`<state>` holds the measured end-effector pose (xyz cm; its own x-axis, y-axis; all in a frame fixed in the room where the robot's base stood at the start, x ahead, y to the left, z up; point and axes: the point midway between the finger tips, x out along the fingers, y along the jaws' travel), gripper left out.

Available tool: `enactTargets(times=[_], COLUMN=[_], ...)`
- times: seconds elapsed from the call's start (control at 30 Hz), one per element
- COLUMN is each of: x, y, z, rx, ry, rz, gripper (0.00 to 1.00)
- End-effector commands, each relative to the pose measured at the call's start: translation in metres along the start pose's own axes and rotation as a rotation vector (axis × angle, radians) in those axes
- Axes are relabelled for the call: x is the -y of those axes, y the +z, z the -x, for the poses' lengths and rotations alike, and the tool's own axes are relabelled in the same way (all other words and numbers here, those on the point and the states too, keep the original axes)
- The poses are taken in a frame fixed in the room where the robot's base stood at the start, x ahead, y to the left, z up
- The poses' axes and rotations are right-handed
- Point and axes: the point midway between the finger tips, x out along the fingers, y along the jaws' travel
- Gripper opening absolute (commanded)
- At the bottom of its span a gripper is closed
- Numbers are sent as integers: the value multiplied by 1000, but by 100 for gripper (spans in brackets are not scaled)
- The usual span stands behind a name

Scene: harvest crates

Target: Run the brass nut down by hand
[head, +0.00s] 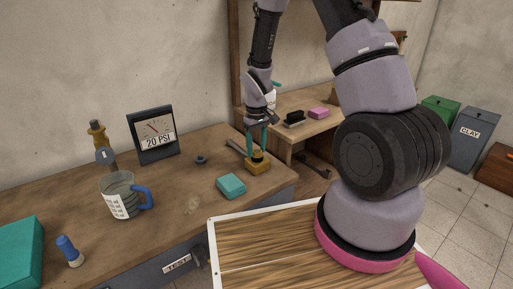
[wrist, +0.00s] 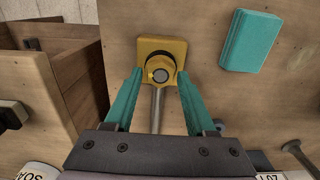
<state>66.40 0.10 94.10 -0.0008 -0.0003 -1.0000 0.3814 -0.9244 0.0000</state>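In the head view the yellow block (head: 258,166) stands near the workbench's right end. A grey bar (wrist: 157,108) runs from the block toward my gripper in the wrist view. My gripper (wrist: 160,70) has teal fingers, one on each side of the nut, with what looks like a small gap at each side. In the head view my gripper (head: 257,142) points down over the block; its fingertips partly hide the nut.
A teal box (head: 231,186) lies close to the block. A measuring jug (head: 118,196), a 20 PSI gauge (head: 154,134) and a small dark knob (head: 201,159) stand farther left on the workbench (head: 165,215). A second bench with a pink block (head: 319,113) is behind, right.

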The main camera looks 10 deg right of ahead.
Motion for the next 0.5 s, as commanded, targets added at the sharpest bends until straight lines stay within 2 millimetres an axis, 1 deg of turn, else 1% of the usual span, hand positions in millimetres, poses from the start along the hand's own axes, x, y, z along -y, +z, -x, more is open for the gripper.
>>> enactTargets(times=[0.1,0.23,0.43,0.5], x=[0,1,1,0], y=[0,0,0,0], z=[0,0,0,0], rx=[0,-1,-1,-1], ry=[0,-1,0,0], rz=[27,150,161,216], gripper=[56,56,56,56])
